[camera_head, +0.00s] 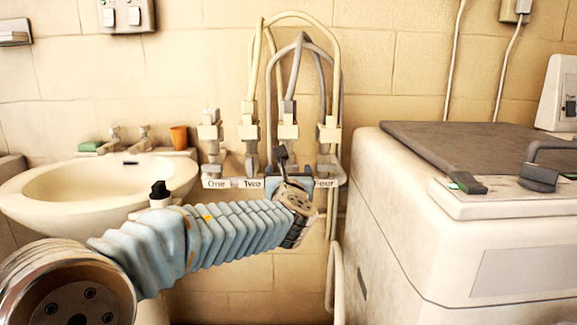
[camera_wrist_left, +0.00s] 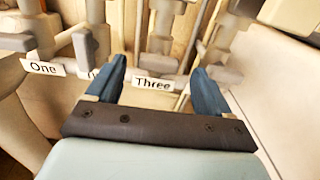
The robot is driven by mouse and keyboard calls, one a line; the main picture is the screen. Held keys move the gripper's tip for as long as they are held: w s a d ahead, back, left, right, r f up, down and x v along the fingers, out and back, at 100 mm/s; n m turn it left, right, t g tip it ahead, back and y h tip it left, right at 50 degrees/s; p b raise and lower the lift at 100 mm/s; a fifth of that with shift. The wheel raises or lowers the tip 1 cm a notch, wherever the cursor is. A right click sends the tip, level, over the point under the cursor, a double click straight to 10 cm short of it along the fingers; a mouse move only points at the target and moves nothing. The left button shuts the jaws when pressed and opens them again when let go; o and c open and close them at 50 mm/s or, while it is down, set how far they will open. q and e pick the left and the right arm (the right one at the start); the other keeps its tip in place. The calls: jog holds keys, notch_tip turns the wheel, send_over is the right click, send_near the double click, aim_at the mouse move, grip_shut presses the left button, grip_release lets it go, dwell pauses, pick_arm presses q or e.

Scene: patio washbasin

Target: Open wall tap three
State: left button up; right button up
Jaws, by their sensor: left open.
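Wall tap three (camera_head: 288,131) is a pale fitting with a grey hose, in the row of wall taps. Its lower part is hidden behind my left gripper in the head view. My left gripper (camera_head: 287,176) is in front of the row, over the place between the labels Two and Four. In the left wrist view, its blue fingers (camera_wrist_left: 158,86) are spread apart with nothing held between them. The label Three (camera_wrist_left: 155,83) shows between them, and tap three (camera_wrist_left: 160,42) rises just beyond. I cannot tell whether the fingers touch it. My right gripper is not in view.
Tap one (camera_head: 211,133), tap two (camera_head: 250,132) and tap four (camera_head: 328,132) stand close beside tap three. Hoses (camera_head: 335,60) loop above. A washbasin (camera_head: 60,185) is at left, with an orange cup (camera_head: 179,138). A white washing machine (camera_head: 430,240) stands close at right.

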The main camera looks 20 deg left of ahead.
aim_at(288, 168)
pick_arm(q)
jog(key=shift+x, duration=1.6)
jog(key=shift+c, duration=0.5)
jog(key=shift+f, duration=0.1)
jog(key=c, duration=0.9)
